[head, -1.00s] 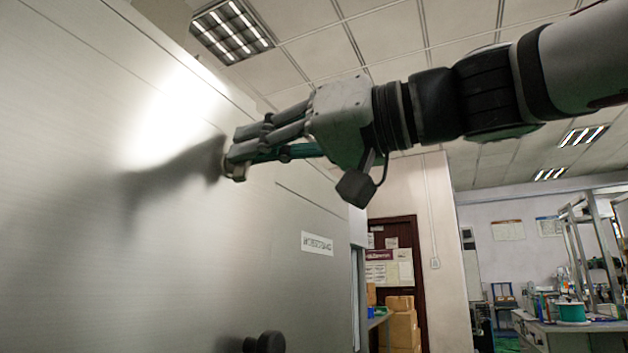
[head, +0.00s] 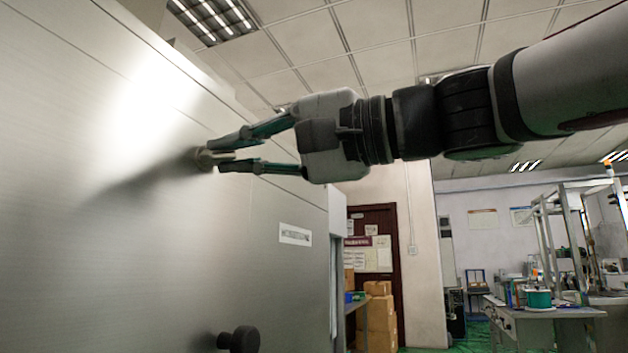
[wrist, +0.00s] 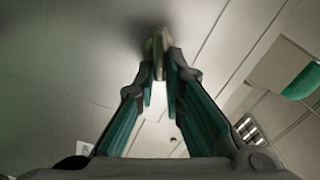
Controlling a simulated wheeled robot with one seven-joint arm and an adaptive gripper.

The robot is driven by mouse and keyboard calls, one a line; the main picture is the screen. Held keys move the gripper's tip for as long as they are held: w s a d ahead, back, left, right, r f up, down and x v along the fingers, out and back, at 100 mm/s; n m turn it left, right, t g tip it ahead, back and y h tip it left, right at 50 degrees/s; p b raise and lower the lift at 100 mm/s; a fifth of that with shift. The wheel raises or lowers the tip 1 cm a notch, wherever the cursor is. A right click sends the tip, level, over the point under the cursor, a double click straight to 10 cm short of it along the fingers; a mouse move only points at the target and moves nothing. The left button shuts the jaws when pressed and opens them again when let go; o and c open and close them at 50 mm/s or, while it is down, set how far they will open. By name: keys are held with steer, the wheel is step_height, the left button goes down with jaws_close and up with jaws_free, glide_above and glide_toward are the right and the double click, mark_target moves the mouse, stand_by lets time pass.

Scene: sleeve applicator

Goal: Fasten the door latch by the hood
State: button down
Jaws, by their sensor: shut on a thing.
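In the wrist view the latch (wrist: 159,42) sits between the fingertips (wrist: 163,66) against the grey panel. The fingertips cover part of the latch, and I cannot tell from its look whether it is fastened. No separate hood can be made out.
A black knob (head: 241,340) sticks out low on the panel, below my gripper. A white label (head: 295,234) is on the panel to the right. Boxes (head: 378,310) and a workbench (head: 545,312) stand farther back. The space right of the panel is open.

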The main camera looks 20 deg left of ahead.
steer(key=shift+w+f+m+p, duration=0.1)
steer(key=shift+f+m+p, duration=0.2)
steer(key=shift+m, duration=0.8)
steer(key=shift+f+m+p, duration=0.1)
steer(key=shift+m+p, duration=0.3)
steer(key=shift+m, duration=0.7)
steer(key=c, duration=1.7)
jaws_free()
steer(key=shift+d, duration=0.15)
steer(key=d, duration=0.7)
steer(key=s+d, duration=0.1)
steer(key=d, duration=0.3)
steer(key=shift+d, duration=0.35)
steer(key=shift+f, duration=0.15)
